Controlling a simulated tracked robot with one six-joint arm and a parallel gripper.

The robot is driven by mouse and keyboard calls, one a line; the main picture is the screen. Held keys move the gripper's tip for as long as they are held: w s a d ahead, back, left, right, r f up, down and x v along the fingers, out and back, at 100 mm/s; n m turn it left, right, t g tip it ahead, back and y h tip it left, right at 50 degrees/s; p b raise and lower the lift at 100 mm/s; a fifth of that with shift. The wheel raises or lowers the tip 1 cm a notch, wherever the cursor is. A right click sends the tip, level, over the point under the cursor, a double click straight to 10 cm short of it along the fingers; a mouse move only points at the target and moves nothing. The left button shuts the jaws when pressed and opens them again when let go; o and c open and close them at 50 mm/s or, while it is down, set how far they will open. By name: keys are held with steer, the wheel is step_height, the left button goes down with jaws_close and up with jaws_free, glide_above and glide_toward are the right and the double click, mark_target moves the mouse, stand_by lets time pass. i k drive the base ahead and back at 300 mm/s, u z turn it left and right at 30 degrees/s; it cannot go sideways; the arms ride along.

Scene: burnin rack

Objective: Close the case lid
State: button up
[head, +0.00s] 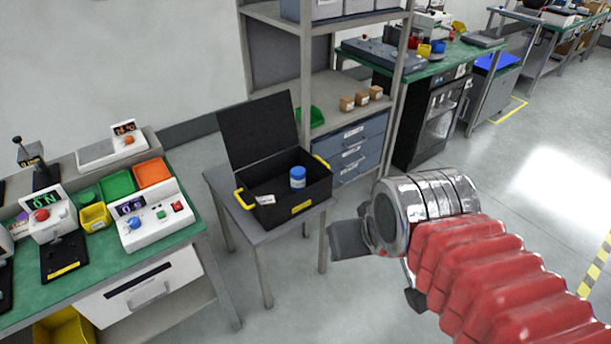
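The black case (284,207) stands on a small grey table, with yellow handles at its left and right ends. Its black lid (258,131) is open and stands up at the back, leaning slightly backward. Inside the case are a blue container (298,177) with a white band and a small white label or card (265,199). My gripper (350,240) is to the right of the case and nearer to me, apart from it. One dark finger shows at its left side and another dark part below the wrist. Nothing is seen held between them.
The small grey table (246,237) bears the case. A green-topped bench (180,238) with devices and coloured bins stands at left. A shelf rack with grey-blue drawers (362,146) stands behind the case. Open floor (540,180) lies at right.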

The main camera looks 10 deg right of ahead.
mark_target(255, 131)
steer(key=z, duration=0.05)
steer(key=k, duration=0.15)
steer(key=z, duration=0.2)
steer(key=i, duration=1.3)
steer(key=u, duration=2.45)
